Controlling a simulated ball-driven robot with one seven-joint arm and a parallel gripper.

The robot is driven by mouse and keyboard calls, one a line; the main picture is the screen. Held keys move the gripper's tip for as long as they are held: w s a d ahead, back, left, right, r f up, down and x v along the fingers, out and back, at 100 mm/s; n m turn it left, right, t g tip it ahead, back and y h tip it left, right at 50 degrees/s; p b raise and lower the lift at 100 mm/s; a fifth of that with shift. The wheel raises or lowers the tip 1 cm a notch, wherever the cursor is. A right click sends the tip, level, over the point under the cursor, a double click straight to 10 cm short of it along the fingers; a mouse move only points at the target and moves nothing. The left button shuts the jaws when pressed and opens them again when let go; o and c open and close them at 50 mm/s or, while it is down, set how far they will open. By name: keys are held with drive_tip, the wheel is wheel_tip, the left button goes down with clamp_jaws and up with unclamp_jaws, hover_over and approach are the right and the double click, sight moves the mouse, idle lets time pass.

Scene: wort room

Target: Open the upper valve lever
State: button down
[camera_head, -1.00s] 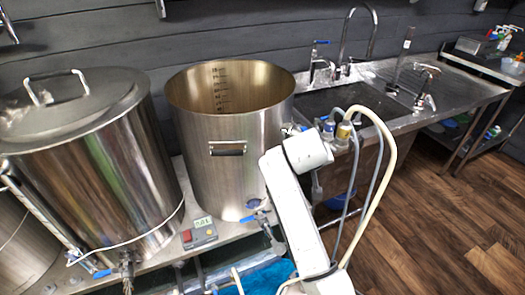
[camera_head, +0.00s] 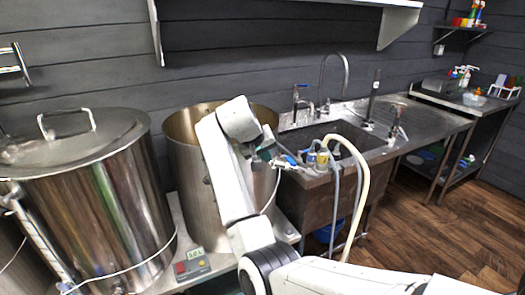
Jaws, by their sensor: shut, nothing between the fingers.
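The open steel pot (camera_head: 185,190) stands in the middle, partly hidden by my arm. The blue valve lever low on its front is hidden now. I cannot tell which lever the task calls upper. My gripper (camera_head: 279,160) is shut and empty, over the pot's right side in the picture, small and cluttered against the sink edge. It lies below and left of the tap lever in the picture, apart from it.
A lidded steel pot (camera_head: 100,205) stands at left. A red-buttoned box (camera_head: 192,265) sits on the bench. Bottles (camera_head: 316,158) and pale hoses (camera_head: 361,185) crowd the sink's front edge, close to my gripper. Open wooden floor (camera_head: 430,225) lies at right.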

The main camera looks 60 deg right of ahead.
sight(284, 159)
drive_tip(key=shift+s+d+f+p, duration=0.25)
drive_tip(key=shift+s+d+f, duration=0.3)
drive_tip(key=shift+d, duration=0.5)
drive_tip(key=shift+s+d+f+p, duration=0.25)
drive_tip(key=shift+s+d+f, duration=0.1)
drive_tip(key=shift+d+f, duration=0.55)
drive_tip(key=shift+s+d+f+p, duration=0.25)
drive_tip(key=shift+s+d+f, duration=0.25)
drive_tip(key=shift+d, duration=0.65)
drive_tip(key=shift+d, duration=0.1)
